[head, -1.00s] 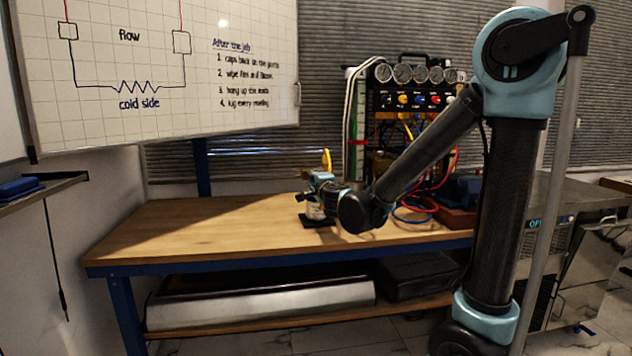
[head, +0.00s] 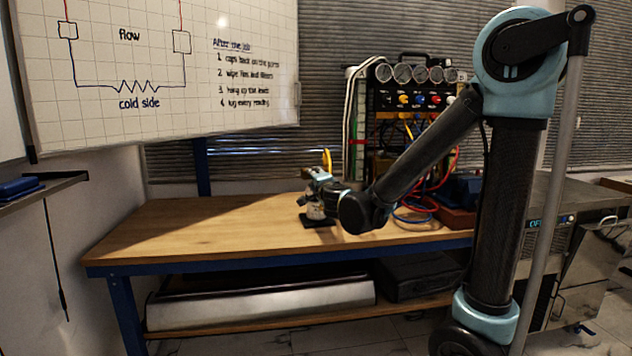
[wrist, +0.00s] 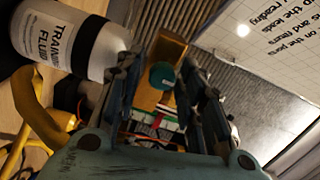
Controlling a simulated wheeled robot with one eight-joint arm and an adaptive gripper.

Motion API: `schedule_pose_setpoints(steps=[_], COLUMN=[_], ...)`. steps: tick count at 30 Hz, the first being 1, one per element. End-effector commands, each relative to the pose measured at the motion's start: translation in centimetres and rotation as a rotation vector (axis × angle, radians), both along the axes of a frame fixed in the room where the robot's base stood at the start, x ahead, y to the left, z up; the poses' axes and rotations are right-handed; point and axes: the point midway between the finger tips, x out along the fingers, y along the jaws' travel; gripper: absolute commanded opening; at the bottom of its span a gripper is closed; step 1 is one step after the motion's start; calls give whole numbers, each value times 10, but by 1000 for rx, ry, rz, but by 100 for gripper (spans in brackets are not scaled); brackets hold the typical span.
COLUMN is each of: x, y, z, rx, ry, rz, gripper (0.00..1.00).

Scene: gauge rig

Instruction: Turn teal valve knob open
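The teal knob (wrist: 162,75) shows as a round cap near the middle of the wrist view, in front of a yellow-orange block or bracket (wrist: 158,50). My gripper (wrist: 165,82) has its two fingers apart, one on each side of the knob. I see a gap beside the knob; whether either finger touches it I cannot tell. In the head view my gripper (head: 312,190) is over the bench, by a yellow upright part (head: 327,160). The knob cannot be made out there.
A yellow hose (wrist: 35,115) runs at lower left. The gauge panel (head: 415,90) with cables stands behind my arm. The left half of the wooden bench (head: 190,235) is clear.

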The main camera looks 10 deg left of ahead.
Motion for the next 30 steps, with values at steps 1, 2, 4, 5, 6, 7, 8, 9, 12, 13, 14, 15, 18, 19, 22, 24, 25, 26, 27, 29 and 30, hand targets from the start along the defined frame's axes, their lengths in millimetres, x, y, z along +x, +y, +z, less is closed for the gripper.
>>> schedule_pose_setpoints(steps=[1,2,4,5,6,7,8,9,12,13,14,15,18,19,22,24,25,26,27,29,30], x=[0,0,0,1,1,1,1,1,-2,-4,-7,-11,-22,-27,-41,-51,-55,-59,-64,-72,-77], y=[0,0,0,0,0,0,0,0,-1,-2,-3,-5,-11,-13,-20,-25,-27,-29,-31,-35,-37], z=[0,0,1,1,1,1,1,1,1,1,1,1,1,1,1,0,0,0,0,0,0], rx=[0,-1,-1,-1,-1,0,0,0,0,0,0,0,0,0,-1,-1,-1,-1,-1,-1,-1], ry=[0,0,-1,-1,-1,-1,-1,-1,-1,-1,-1,-1,-1,-1,-1,-1,-1,-1,-1,-1,-1], rz=[0,0,-1,-1,-1,-1,-1,-1,-1,-1,-1,-1,0,0,1,1,1,1,1,1,1], gripper=[43,43,43,43,43,43,43,43,43,43,43,43,43,43,43,43,43,43,43,43,43])
